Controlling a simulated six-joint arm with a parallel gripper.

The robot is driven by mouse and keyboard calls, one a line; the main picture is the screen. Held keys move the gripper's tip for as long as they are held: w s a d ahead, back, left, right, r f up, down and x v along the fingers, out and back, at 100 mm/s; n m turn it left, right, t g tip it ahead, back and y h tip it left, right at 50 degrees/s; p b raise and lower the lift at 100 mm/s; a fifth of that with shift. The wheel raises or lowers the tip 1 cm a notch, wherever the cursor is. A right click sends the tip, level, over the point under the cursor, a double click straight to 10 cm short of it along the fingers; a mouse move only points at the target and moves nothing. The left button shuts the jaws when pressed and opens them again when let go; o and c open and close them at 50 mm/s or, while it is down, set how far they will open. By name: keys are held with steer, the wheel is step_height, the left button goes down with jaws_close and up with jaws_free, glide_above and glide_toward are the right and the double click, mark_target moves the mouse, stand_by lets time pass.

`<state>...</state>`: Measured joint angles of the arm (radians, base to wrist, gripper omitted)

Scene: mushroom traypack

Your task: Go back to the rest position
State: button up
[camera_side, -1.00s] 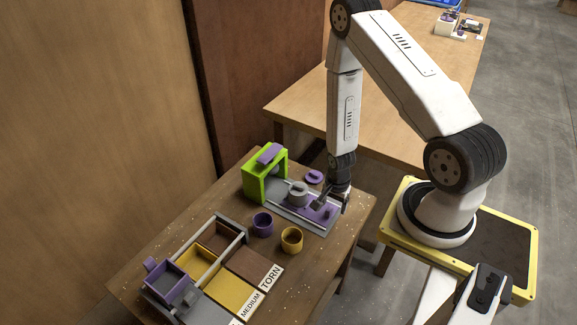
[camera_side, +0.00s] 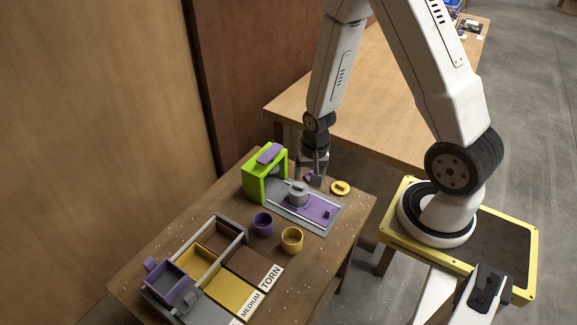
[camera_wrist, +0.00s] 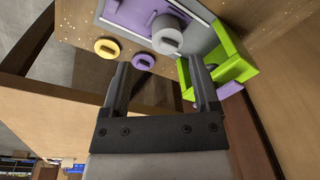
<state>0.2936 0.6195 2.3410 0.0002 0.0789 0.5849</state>
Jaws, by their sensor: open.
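My gripper (camera_side: 316,180) is open and empty, pointing down over the back edge of the wooden table (camera_side: 345,215). It also shows in the wrist view (camera_wrist: 160,63), its two fingers spread apart. A purple lid (camera_wrist: 144,61) shows between the fingers in that view; in the side view it is partly hidden behind the fingers. A yellow lid (camera_side: 340,188) lies on the table just right of my gripper. I cannot tell how high the fingers are above the lid.
A green frame (camera_side: 254,184) stands left of my gripper, beside a grey pot (camera_side: 298,195) on a purple plate (camera_side: 322,211). Purple (camera_side: 263,224) and yellow (camera_side: 292,240) cups stand in front. A sorting tray (camera_side: 240,226) lies front left. A second table (camera_side: 380,135) stands behind.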

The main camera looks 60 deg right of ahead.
steer(key=s+a+r+n, duration=0.1)
steer(key=a+r+n, duration=0.3)
steer(key=r, duration=0.3)
steer(key=s+a+r+n+t, duration=0.1)
steer(key=a+r+n, duration=0.4)
steer(key=r+n, duration=0.1)
steer(key=shift+r, duration=0.55)
steer(key=c, duration=0.4)
steer(key=shift+w+d+f+m, duration=0.3)
steer(key=shift+d+f+m, duration=0.15)
steer(key=shift+f, duration=0.2)
steer(key=shift+c, duration=0.3)
steer(key=m+g, duration=0.2)
steer(key=m, duration=1.5)
glide_above(330, 209)
steer(key=shift+n, duration=0.25)
steer(key=f, duration=2.3)
steer(key=shift+w+a+f, duration=0.1)
steer(key=shift+w, duration=0.3)
steer(key=shift+s+f, duration=0.3)
steer(key=shift+f, duration=0.15)
steer(key=shift+f, duration=0.1)
